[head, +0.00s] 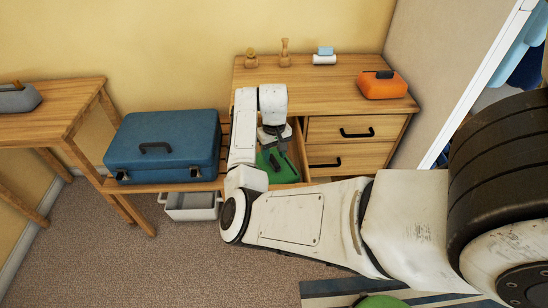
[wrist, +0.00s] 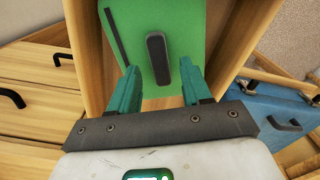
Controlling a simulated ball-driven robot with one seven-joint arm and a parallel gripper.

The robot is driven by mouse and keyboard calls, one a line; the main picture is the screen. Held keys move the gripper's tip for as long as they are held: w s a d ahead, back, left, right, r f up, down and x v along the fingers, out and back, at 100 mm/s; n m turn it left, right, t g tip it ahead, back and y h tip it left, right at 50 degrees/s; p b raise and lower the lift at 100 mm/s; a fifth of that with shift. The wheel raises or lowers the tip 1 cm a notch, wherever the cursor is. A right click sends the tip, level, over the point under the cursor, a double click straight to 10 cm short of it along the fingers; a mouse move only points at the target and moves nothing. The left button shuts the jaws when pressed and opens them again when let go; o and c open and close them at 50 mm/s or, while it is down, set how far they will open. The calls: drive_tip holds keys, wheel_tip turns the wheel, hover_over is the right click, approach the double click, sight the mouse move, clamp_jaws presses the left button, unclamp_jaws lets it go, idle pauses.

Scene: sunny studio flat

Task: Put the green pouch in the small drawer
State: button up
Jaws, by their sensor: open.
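The green pouch (head: 284,172) lies inside an open drawer (head: 299,152) on the left side of the wooden desk. In the wrist view the pouch (wrist: 133,22) is a flat green shape with a dark handle (wrist: 157,58) and a dark strip, between the drawer's wooden walls (wrist: 218,45). My gripper (head: 275,136) is over this drawer. In the wrist view its teal fingers (wrist: 159,72) are apart, one on each side of the handle's near end. I cannot tell whether they touch the pouch. My arm hides part of the drawer in the head view.
Two shut drawers (head: 351,129) are right of the open one. An orange case (head: 382,85), two wooden figures and a white-and-blue item (head: 325,56) stand on the desk top. A blue suitcase (head: 165,147) sits left on a low bench, above a grey bin (head: 192,206).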

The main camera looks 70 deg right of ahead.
wheel_tip(320, 180, up, 10)
idle(0.3)
drive_tip(key=shift+s+f, duration=0.15)
